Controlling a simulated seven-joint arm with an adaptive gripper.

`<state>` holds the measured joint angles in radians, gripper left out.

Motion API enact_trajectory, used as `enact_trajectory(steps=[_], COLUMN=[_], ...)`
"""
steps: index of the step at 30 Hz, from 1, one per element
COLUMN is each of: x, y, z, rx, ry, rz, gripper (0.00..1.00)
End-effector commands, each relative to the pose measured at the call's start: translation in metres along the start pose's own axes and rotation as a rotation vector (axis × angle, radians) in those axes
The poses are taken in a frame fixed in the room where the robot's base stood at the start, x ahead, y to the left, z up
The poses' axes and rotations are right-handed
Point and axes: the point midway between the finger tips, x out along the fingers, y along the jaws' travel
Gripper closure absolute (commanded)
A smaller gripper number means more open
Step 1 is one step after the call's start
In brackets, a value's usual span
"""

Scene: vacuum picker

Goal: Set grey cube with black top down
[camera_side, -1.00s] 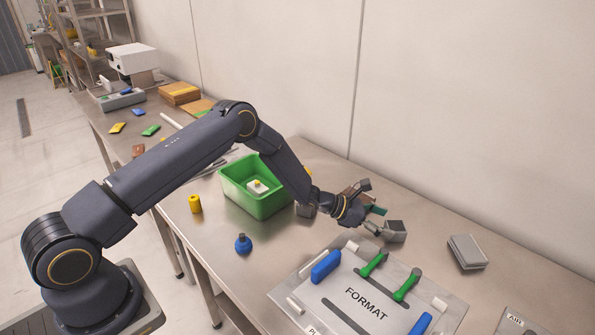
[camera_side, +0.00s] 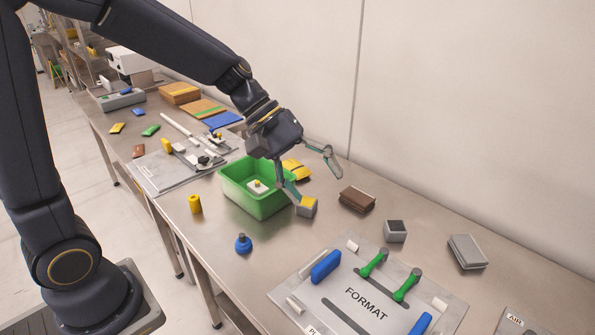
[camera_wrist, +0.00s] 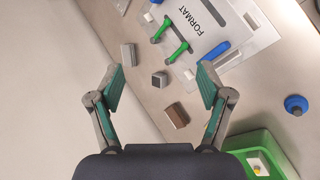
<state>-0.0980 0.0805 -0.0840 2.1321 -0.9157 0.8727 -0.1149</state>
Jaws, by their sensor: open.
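The grey cube with black top (camera_side: 395,231) stands upright on the metal bench, between the brown block and the grey box. It also shows in the wrist view (camera_wrist: 159,79), ahead of and between my fingers in the picture. My gripper (camera_side: 314,176) is wide open and empty, raised above the bench near the green bin and apart from the cube. Both fingers show in the wrist view (camera_wrist: 159,74) with nothing held between them. One fingertip overlaps a grey cube with yellow top (camera_side: 307,207) in the side view; I cannot tell whether they touch.
A brown block (camera_side: 357,199) lies behind the cube, and a grey box (camera_side: 467,252) lies to its right. The FORMAT plate (camera_side: 369,304) with green handles is in front. A green bin (camera_side: 257,203) stands left, with a blue knob-like piece (camera_side: 243,244) nearby.

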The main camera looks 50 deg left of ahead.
Motion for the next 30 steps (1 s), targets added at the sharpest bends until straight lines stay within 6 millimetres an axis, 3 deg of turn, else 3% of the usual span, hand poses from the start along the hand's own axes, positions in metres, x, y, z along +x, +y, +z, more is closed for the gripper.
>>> enact_trajectory(steps=[1,4,9,12,18,30], x=[-0.022,-0.061,-0.113,-0.132,-0.145,-0.145], y=[-0.012,-0.048,-0.102,-0.122,-0.137,-0.137], z=[0.018,0.041,0.058,0.060,0.060,0.060], rx=[0.129,0.374,0.682,0.785,0.859,0.858], ry=[0.050,0.152,0.316,0.385,0.434,0.435], rz=[-0.054,-0.190,-0.395,-0.478,-0.546,-0.546], gripper=[0.22,0.22,0.22,0.22,0.22,0.22])
